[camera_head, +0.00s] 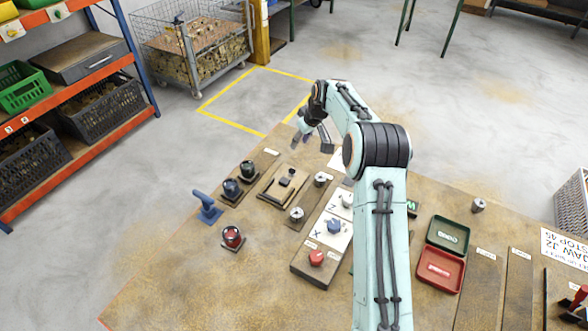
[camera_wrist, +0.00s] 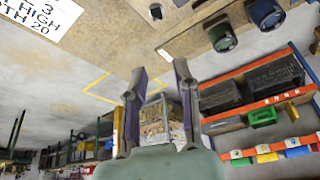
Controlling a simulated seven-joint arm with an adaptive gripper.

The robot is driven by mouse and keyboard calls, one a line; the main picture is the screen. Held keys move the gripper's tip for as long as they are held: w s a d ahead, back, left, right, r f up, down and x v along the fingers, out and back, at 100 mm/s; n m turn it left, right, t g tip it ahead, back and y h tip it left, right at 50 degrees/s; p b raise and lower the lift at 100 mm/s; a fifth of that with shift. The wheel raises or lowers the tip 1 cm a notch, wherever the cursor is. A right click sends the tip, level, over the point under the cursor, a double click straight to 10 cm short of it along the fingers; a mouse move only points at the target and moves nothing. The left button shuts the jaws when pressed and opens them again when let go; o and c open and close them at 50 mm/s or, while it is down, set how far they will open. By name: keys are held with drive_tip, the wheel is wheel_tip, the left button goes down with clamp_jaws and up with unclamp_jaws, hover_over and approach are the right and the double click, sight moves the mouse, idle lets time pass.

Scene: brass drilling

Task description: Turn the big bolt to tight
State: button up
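My gripper (camera_head: 311,142) hangs above the far edge of the brown workbench in the head view, its fingers apart with nothing between them. In the wrist view my gripper (camera_wrist: 159,70) is also open, pointing across the bench edge toward the floor and shelves. No part is clearly marked as the big bolt. Small metallic round pieces stand on the bench: one near the middle (camera_head: 296,214), one farther back (camera_head: 320,180) and one at the right (camera_head: 478,205). I cannot tell whether any of these is the bolt. My arm hides part of the bench centre.
Left of centre are a dark knob (camera_head: 248,169), a blue knob (camera_head: 231,187), a blue handle (camera_head: 207,207) and a red knob (camera_head: 232,236). A control box with a red button (camera_head: 316,257) stands nearer. Green (camera_head: 448,234) and red (camera_head: 440,268) trays lie right.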

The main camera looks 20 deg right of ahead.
approach(293, 171)
drive_tip(key=x, duration=0.2)
drive_tip(key=shift+w+f, duration=0.15)
drive_tip(key=shift+f, duration=0.1)
drive_tip(key=x, duration=0.6)
drive_tip(key=shift+f, duration=0.2)
clamp_jaws()
